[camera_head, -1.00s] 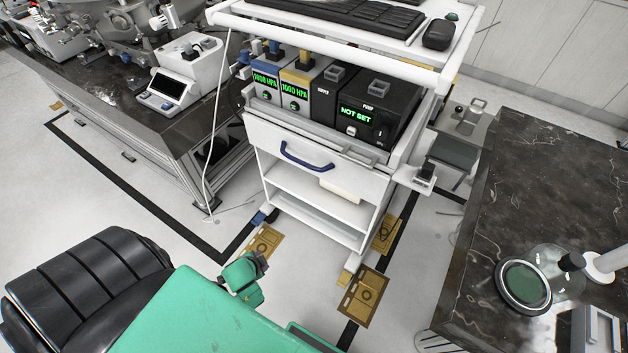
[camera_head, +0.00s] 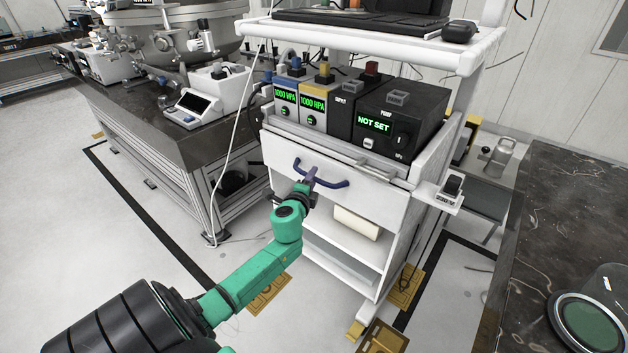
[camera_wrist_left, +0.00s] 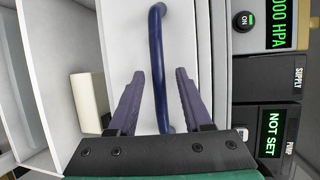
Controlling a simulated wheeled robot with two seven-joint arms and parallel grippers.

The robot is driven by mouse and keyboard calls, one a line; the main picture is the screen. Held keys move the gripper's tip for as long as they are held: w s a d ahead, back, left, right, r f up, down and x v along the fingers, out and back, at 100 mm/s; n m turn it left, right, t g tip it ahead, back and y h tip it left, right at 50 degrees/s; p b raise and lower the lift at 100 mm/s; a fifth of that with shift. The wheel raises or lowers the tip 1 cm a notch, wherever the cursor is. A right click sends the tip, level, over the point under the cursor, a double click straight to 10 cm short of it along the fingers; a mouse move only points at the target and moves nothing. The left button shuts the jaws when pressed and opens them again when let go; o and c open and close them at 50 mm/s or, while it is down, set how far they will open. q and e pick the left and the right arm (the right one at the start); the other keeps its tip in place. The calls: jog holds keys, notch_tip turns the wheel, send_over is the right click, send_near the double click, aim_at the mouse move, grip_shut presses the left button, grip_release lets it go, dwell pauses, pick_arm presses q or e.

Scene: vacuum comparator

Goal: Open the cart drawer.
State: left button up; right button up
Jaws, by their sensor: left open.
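The white cart drawer (camera_head: 379,195) sits below the instrument shelf, and its front looks flush with the cart. Its curved dark blue handle (camera_head: 334,184) is on the front; in the left wrist view the handle (camera_wrist_left: 157,50) runs up the picture between my fingers. My left gripper (camera_head: 311,177) is at the left part of the handle, partly covering it. In the left wrist view its two fingers (camera_wrist_left: 158,78) are apart, one on each side of the bar, with gaps to it. Whether they touch the drawer front cannot be told. My right gripper is not in view.
Pressure units and a pump box (camera_head: 403,118) stand on the cart above the drawer. An open shelf (camera_head: 340,250) lies below. A dark bench (camera_head: 150,125) is at the left, with a white cable (camera_head: 232,140) hanging between. A dark marble table (camera_head: 570,220) is at the right.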

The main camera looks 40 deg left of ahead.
pick_arm(q)
jog(key=shift+x, duration=1)
grip_shut()
jog(key=shift+f, duration=0.1)
dwell(0.5)
